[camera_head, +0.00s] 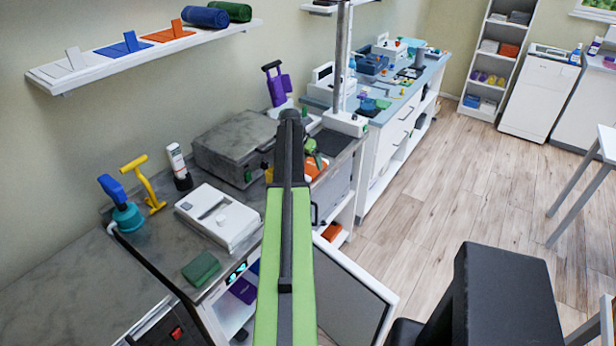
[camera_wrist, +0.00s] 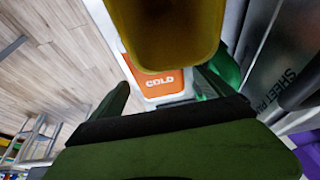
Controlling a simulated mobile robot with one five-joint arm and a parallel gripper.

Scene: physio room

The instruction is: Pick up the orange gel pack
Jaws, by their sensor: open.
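In the wrist view an orange panel marked "COLD" (camera_wrist: 160,82), edged in white, lies beyond and between the fingers of my gripper (camera_wrist: 164,84).
The grey counter (camera_head: 165,240) holds a white device (camera_head: 217,217), a dark green block (camera_head: 201,268) and a grey case (camera_head: 235,150). In the wrist view a grey panel with lettering (camera_wrist: 270,75) stands close on the right. Open wooden floor (camera_head: 440,200) lies right of the counter.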

